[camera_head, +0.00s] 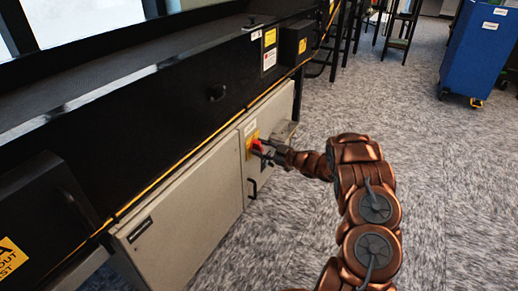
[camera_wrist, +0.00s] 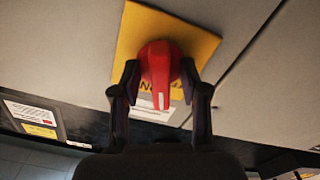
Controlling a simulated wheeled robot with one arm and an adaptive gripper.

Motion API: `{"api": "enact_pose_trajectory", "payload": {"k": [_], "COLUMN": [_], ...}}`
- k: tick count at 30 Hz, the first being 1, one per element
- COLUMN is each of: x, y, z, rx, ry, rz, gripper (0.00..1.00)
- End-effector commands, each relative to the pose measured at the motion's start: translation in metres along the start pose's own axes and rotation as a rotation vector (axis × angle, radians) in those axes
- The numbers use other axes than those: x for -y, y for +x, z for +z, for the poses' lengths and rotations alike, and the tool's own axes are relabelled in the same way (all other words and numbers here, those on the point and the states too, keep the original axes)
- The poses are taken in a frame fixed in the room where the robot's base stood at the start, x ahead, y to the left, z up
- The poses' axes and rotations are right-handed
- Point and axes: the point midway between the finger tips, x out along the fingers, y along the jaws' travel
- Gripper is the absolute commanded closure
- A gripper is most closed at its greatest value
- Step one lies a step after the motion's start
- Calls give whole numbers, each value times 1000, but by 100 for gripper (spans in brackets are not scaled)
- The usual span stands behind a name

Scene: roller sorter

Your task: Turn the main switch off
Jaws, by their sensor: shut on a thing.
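The main switch is a red rotary handle (camera_wrist: 160,68) on a yellow plate (camera_wrist: 188,35), fixed to a light grey cabinet door. In the wrist view the handle's bar with a white mark points toward my gripper. My gripper (camera_wrist: 160,88) has one dark finger on each side of the handle and is shut on it. In the head view the red handle (camera_head: 257,145) and the yellow plate (camera_head: 249,143) show at the cabinet's right part, with my gripper (camera_head: 263,149) reaching it from the right. The lettering on the plate is partly hidden by the handle and fingers.
The grey cabinet (camera_head: 190,220) sits under a long black conveyor body (camera_head: 150,120). A black door handle (camera_head: 252,188) is just below the switch. A blue bin (camera_head: 478,50) stands far back right. The carpet floor (camera_head: 440,180) to the right is clear.

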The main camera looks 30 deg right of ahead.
Motion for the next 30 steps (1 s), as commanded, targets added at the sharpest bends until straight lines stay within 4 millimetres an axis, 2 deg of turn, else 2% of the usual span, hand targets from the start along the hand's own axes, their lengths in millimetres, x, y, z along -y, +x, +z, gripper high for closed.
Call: {"api": "enact_pose_trajectory", "payload": {"k": [1, 30], "x": [2, 2], "y": [10, 10], "z": [-1, -2], "rx": [-6, -8], "ry": [-21, -280], "rz": [-4, -2], "gripper": [100, 100]}}
